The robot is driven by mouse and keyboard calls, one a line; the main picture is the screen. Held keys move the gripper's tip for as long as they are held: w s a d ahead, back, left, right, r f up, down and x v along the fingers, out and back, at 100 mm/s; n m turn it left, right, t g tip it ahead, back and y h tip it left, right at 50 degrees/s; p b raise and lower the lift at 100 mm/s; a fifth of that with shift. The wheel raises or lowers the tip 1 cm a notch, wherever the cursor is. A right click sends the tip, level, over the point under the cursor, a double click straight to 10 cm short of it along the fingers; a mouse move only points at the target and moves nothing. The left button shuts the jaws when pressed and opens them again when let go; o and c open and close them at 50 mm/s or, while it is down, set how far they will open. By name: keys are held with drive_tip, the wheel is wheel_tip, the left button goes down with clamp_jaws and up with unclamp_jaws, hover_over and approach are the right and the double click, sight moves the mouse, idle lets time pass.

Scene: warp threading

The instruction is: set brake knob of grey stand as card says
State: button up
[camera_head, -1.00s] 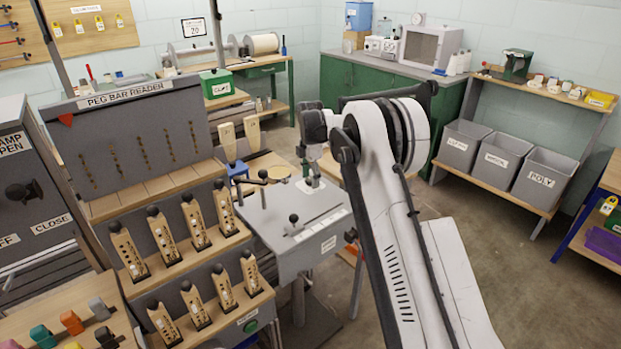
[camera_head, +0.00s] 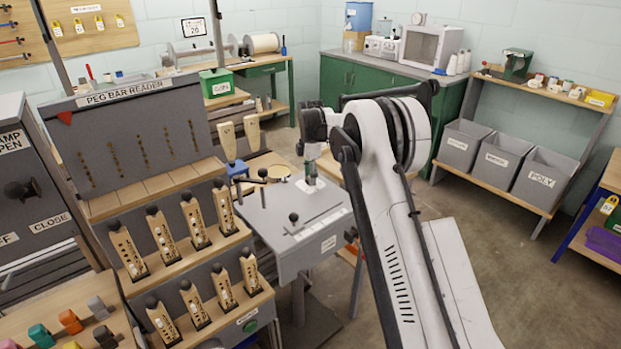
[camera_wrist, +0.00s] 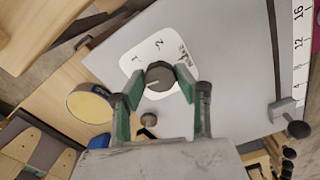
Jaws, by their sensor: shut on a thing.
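The grey stand (camera_head: 290,220) has a sloping grey top with levers and a label. In the wrist view a dark round knob (camera_wrist: 159,74) sits on a white dial plate (camera_wrist: 130,65) on that top. My gripper (camera_wrist: 161,80) is shut on the knob, one green-padded finger on each side. A pale line on the knob points to the lower left in the wrist view. Small dial marks show along the plate's upper part; one looks like a 2. The right-hand mark is partly hidden by a finger.
A small black-knobbed lever (camera_wrist: 296,128) and a numbered scale strip (camera_wrist: 301,45) lie right of the dial in the wrist view. A round tan disc (camera_wrist: 91,107) is at the left. The peg bar reader (camera_head: 130,140) stands left of the stand.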

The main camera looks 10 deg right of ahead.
drive_tip(key=m+b, duration=0.1)
drive_tip(key=m, duration=1)
drive_tip(key=shift+m+b, duration=0.4)
drive_tip(key=m, duration=1)
drive_tip(key=shift+m+b, duration=0.3)
drive_tip(key=shift+m, duration=0.1)
drive_tip(key=m, duration=1.1)
drive_tip(key=shift+m, duration=0.4)
drive_tip(key=m, duration=1.1)
